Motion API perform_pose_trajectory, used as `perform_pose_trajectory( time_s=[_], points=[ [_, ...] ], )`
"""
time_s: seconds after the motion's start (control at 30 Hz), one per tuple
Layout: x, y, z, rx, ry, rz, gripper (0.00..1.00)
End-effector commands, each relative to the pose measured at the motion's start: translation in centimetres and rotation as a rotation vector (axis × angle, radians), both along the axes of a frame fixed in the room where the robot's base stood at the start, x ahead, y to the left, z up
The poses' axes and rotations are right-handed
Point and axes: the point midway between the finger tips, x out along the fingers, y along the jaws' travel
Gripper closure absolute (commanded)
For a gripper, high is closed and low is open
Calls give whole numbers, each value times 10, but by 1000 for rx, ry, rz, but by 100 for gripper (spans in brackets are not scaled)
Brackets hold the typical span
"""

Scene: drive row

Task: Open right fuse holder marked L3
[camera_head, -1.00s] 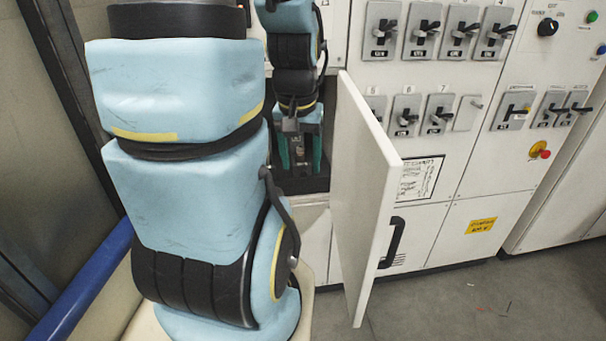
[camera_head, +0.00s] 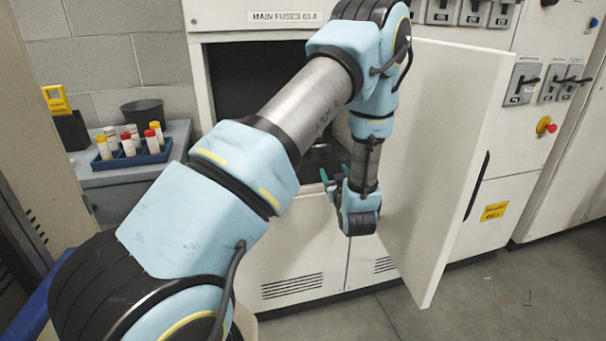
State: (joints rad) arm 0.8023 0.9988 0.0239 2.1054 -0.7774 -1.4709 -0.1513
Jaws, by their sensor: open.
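The main fuses compartment (camera_head: 238,78), under a label (camera_head: 284,16) reading "MAIN FUSES 63 A", stands open in the camera_head view. Its white door (camera_head: 455,110) is swung out to the right. The compartment's inside is dark, and my arm crosses in front of it. I cannot make out the right fuse holder marked L3. My gripper (camera_head: 335,174) is low at the compartment's front opening, left of the door. Its teal fingertips are apart, and I see nothing between them.
At the left, a grey bench (camera_head: 178,135) holds a blue tray (camera_head: 130,160) of red- and yellow-capped cartridges, a dark bin (camera_head: 143,115) and a yellow device (camera_head: 56,99). The open door bounds the room to my gripper's right. Floor (camera_head: 500,290) is clear at the right.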

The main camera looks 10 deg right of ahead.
Motion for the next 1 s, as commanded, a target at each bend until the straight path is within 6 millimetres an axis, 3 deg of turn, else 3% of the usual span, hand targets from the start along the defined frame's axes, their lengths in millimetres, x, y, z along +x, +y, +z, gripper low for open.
perform_pose_trajectory(
  time_s=[0.03, 0.23, 0.7, 1.0],
  points=[
    [-4, -4, -8, 5, -26, 1, 34],
    [3, -6, -5, 6, -63, 6, 34],
    [83, -6, -4, 5, -61, 6, 34],
    [102, -6, -5, 6, -59, 4, 34]
  ],
)
